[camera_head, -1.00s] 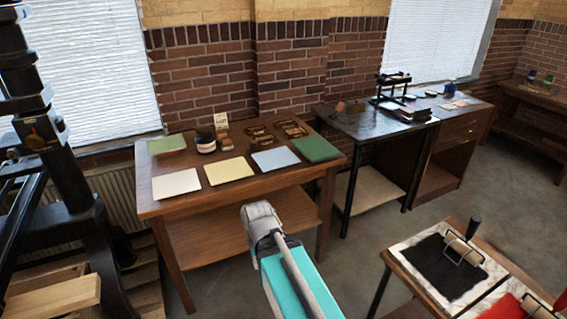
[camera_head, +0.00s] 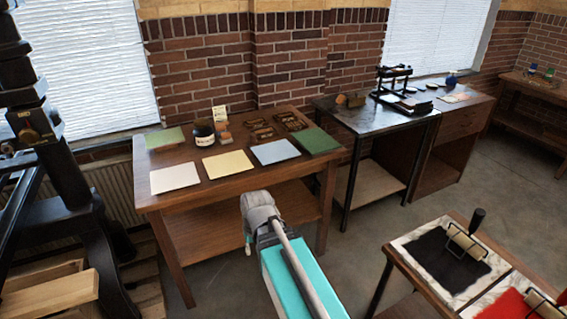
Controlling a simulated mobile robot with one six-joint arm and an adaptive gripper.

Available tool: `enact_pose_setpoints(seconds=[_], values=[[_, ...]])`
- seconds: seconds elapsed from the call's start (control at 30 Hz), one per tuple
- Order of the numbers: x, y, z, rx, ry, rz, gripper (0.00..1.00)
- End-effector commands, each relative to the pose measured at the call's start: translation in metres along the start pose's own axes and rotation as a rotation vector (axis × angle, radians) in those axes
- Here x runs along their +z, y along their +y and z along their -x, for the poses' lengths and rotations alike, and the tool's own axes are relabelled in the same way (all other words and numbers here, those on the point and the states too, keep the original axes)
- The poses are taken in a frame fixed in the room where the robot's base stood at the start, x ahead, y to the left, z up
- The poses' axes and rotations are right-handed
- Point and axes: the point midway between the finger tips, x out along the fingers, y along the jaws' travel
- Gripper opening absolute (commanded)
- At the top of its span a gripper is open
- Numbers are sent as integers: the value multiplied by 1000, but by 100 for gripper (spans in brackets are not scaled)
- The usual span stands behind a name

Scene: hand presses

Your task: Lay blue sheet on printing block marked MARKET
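The blue sheet (camera_head: 275,152) lies flat near the front edge of the wooden table (camera_head: 170,202), between a yellow sheet and a green one. Several small dark printing blocks (camera_head: 276,126) sit behind it on the same table; their markings are too small to read, so I cannot tell which says MARKET. My arm reaches up from the bottom of the view toward the table's front. My gripper (camera_head: 247,243) shows only as a small tip beside the grey wrist, short of the table; its fingers are mostly hidden.
A white sheet (camera_head: 174,177), a yellow sheet (camera_head: 228,164) and a green sheet (camera_head: 317,141) lie along the table's front. An ink jar (camera_head: 203,132) and small sign (camera_head: 220,114) stand behind. An inking table (camera_head: 377,290) with rollers is at right front. A black press stands left.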

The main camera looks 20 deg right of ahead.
Motion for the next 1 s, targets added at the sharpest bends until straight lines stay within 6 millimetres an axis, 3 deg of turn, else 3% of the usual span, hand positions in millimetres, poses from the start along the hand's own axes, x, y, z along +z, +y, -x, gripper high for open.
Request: enact_pose_setpoints(seconds=[0.1,0.33,0.57,0.8,1.0], values=[[-32,0,-20,-97,75,-39,27],[-112,7,-42,-354,295,-177,27],[-196,43,-42,-612,548,-381,27],[-270,119,-30,-848,811,-650,27],[-310,200,-21,-1007,1000,-891,27]])
